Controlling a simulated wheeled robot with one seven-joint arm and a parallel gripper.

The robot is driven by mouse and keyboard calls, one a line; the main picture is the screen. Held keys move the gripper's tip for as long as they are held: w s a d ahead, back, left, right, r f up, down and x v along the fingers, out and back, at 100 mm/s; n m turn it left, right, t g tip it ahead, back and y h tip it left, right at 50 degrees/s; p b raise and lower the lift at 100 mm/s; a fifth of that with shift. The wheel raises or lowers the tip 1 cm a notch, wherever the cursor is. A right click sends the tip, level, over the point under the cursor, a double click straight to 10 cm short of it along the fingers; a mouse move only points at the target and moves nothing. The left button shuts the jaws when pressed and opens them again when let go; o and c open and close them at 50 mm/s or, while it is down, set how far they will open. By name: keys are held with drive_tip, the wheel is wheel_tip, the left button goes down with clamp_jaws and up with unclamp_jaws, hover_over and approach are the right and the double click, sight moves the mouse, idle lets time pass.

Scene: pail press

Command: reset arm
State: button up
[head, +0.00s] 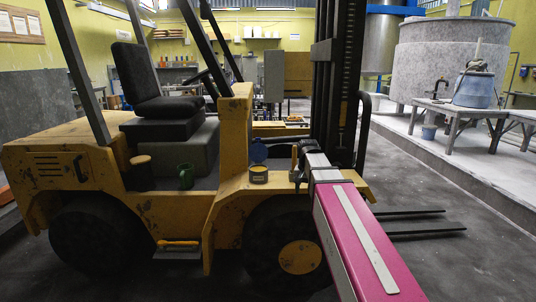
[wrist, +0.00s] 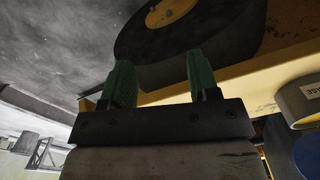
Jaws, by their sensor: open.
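My gripper (wrist: 161,82) shows in the wrist view, with two green fingers apart and nothing between them. In the head view my magenta arm reaches forward to the yellow forklift (head: 236,150), and the gripper itself is hard to make out at its far end. In the wrist view, the forklift's dark wheel with a yellow hub (wrist: 170,12) lies beyond the fingertips, and its yellow bodywork runs behind the fingers. I cannot tell whether the gripper touches the forklift.
A labelled tin (head: 258,175), a blue container (head: 258,150) and a green mug (head: 186,175) stand on the forklift. The tin also shows near the gripper in the wrist view (wrist: 302,103). The forks (head: 425,232) extend right over open floor.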

drive_tip(key=s+d+f+n, duration=0.1)
drive_tip(key=s+d+f, duration=0.1)
drive_tip(key=s+f, duration=0.6)
drive_tip(key=s+d+f+n, duration=0.1)
drive_tip(key=s+f+n, duration=0.1)
drive_tip(key=s+f, duration=0.6)
wheel_tip(320, 180, down, 8)
drive_tip(key=shift+s+d+r, duration=0.25)
drive_tip(key=shift+s+d, duration=0.05)
drive_tip(key=shift+d, duration=0.1)
